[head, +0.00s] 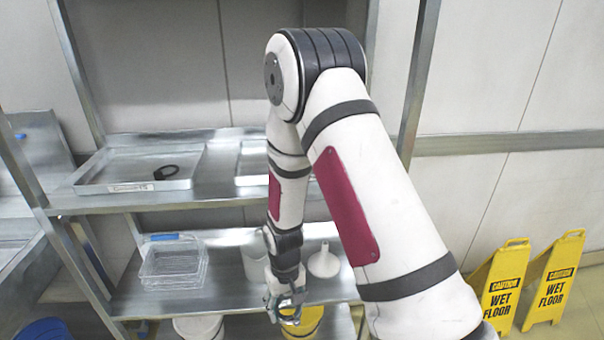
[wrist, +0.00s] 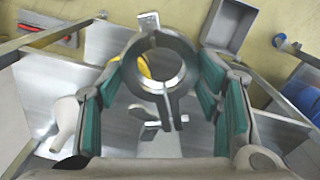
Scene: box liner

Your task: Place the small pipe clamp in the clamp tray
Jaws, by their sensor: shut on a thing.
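My gripper (head: 286,302) hangs low at the front of the lower shelf in the head view. In the wrist view my gripper (wrist: 163,100) is shut on a grey metal ring-shaped pipe clamp (wrist: 174,43) with ears at top and bottom, held between the green pads. On the upper shelf, a shallow metal tray (head: 115,187) has a front label too small to read surely, and a dark ring-shaped piece (head: 166,172) lies in it. A second tray (head: 250,181) to its right is partly hidden by my arm. I cannot tell which is the clamp tray.
The lower shelf (head: 140,298) holds a clear wire-like basket (head: 172,267) and a white funnel (head: 324,263). A yellow bucket (head: 305,322) and a white bucket (head: 200,326) stand below. Metal posts frame the rack. Yellow wet-floor signs (head: 500,283) stand at right.

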